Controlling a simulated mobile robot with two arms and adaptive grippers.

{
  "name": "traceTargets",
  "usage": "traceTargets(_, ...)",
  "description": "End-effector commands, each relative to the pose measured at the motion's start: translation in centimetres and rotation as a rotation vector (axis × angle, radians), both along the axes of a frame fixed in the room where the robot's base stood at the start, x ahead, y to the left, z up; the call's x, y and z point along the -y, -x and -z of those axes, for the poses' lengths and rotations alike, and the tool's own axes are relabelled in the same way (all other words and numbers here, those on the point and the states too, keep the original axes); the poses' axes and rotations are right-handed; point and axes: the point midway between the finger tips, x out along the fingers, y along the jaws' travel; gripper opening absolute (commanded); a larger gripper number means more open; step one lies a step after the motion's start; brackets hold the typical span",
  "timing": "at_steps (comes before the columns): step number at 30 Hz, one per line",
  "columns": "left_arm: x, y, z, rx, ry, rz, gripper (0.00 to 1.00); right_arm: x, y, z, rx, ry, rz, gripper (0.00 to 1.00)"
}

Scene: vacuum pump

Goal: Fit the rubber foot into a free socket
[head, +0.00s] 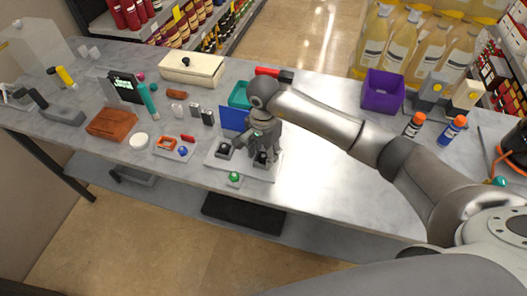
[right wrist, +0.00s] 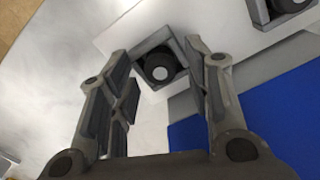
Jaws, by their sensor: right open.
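A white plate (head: 232,165) near the table's front edge carries two dark square blocks. In the right wrist view, the near block (right wrist: 138,57) holds a black round rubber piece (right wrist: 160,67) with a pale centre. The other block (right wrist: 264,18) holds a similar round piece (right wrist: 287,4), cut by the frame edge. I cannot tell which is the rubber foot and which a socket. My right gripper (head: 262,150) points down over the right block (head: 262,160). Its fingers (right wrist: 160,58) are open on either side of that block, with nothing held. The left block (head: 224,149) stands clear. My left gripper is out of view.
A blue panel (head: 233,118) stands just behind the plate. A green-topped item (head: 234,178) lies at its front edge. A small tray (head: 174,148) with parts is to the left. A purple bin (head: 382,90) and two bottles (head: 452,129) stand right. Table right of the plate is clear.

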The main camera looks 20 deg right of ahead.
Motion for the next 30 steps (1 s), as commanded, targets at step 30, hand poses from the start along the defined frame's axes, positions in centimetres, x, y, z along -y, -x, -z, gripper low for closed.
traceTargets(30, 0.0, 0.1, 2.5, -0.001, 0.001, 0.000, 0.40, 0.0, -0.1, -12.4, 0.003, -0.001, 0.001, 0.45)
